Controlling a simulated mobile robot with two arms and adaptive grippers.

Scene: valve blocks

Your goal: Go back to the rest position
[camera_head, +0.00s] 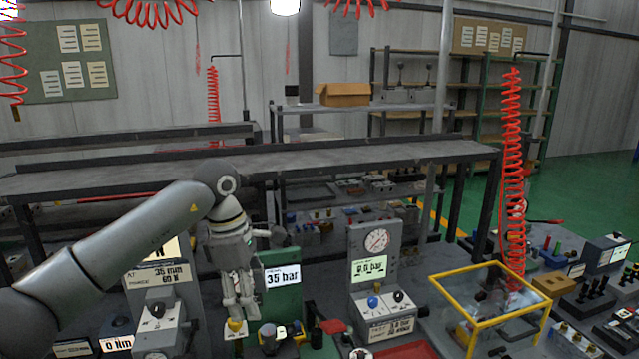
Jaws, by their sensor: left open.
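My left arm reaches in from the left, and my left gripper (240,314) points down in the lower middle-left of the head view. Its fingers are apart, just above a small yellow knob (236,327); I cannot tell whether they touch it. Behind it stands a green panel with a "35 bar" display (283,276). To the right is a grey block (372,262) with a round dial, a lit "bar" display and a blue knob (373,302). My right gripper does not show.
A yellow-framed clear box (470,270) stands at the right, near a hanging red coiled hose (513,180). Several small fittings and black levers crowd the lower right. A long grey bench (380,155) crosses behind. Open green floor (590,190) shows at the far right.

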